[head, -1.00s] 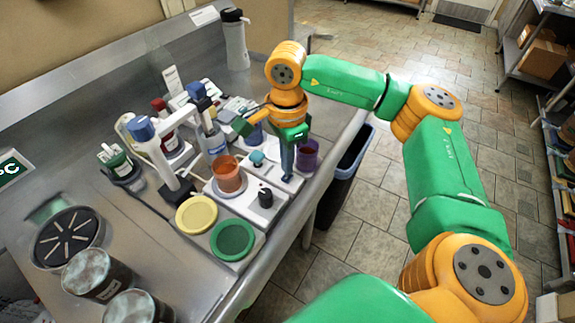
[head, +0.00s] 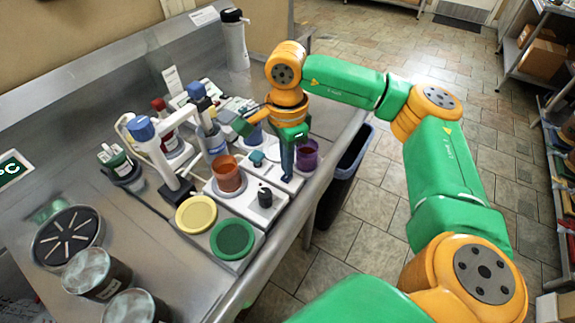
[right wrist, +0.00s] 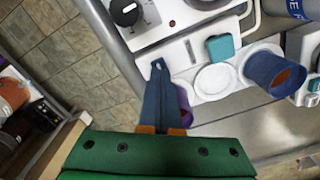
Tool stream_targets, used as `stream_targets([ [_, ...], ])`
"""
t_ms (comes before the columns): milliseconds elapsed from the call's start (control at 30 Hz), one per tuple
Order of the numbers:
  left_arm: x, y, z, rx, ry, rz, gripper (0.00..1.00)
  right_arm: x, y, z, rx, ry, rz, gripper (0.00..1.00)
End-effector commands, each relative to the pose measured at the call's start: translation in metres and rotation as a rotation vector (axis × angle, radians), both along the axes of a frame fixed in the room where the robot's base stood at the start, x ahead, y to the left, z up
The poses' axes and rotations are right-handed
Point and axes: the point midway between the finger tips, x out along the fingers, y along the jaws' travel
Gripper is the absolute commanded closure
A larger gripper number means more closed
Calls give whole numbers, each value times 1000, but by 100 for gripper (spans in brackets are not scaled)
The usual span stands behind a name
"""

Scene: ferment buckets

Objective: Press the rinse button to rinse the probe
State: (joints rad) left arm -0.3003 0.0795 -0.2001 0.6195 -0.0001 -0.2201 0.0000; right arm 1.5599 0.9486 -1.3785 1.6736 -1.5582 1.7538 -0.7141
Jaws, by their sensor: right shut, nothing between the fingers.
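A teal square button-like block (head: 257,158) sits on a white base in the head view; it also shows in the right wrist view (right wrist: 222,47). I cannot read a label that names it as the rinse button. My right gripper (head: 287,177) points down, shut and empty, just right of the teal block. In the right wrist view its blue-grey fingertips (right wrist: 158,66) are over the white base, apart from the block. Whether they touch the base is unclear. Blue-capped probe-like parts (head: 142,129) stand on a holder to the left. My left gripper is not in view.
An orange cup (head: 227,174), a purple cup (head: 307,156) and a black knob (head: 265,197) stand close to the gripper. Yellow (head: 196,213) and green (head: 232,239) discs lie in front. Dark jars (head: 97,275) stand at the near left. A bin (head: 345,165) stands beside the counter.

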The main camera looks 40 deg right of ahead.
Motion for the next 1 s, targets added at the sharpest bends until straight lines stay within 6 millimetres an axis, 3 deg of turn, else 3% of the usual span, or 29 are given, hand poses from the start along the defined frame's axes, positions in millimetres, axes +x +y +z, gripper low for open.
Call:
stream_targets([
  [1000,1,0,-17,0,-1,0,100,0,0,-20,0,0,0,100],
])
